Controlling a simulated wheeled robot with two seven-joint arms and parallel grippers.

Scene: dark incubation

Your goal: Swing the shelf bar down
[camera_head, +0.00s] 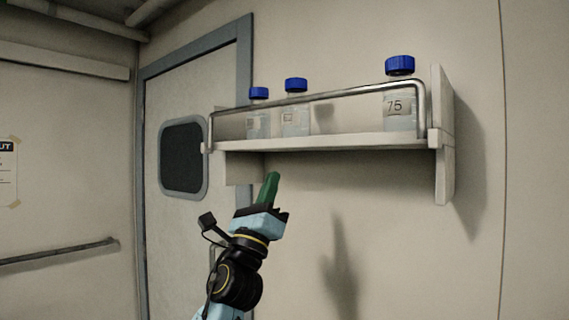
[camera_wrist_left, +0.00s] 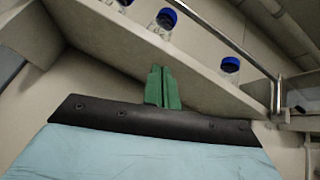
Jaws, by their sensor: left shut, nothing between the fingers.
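The metal shelf bar (camera_head: 318,97) runs along the front of the wall shelf (camera_head: 330,142), raised above the board and in front of the bottles. It also crosses the upper right of the left wrist view (camera_wrist_left: 222,38). My left gripper (camera_head: 271,176) has green fingers, shut with nothing between them. It is below the shelf's front edge, left of its middle, apart from the bar. In the left wrist view the green fingers (camera_wrist_left: 162,80) point up toward the shelf board. My right gripper is in neither view.
Three blue-capped bottles stand on the shelf: a left one (camera_head: 258,122), a middle one (camera_head: 296,118) and a right one (camera_head: 398,108) labelled 75. A grey-framed door (camera_head: 190,220) is behind at left. The wall below the shelf is clear.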

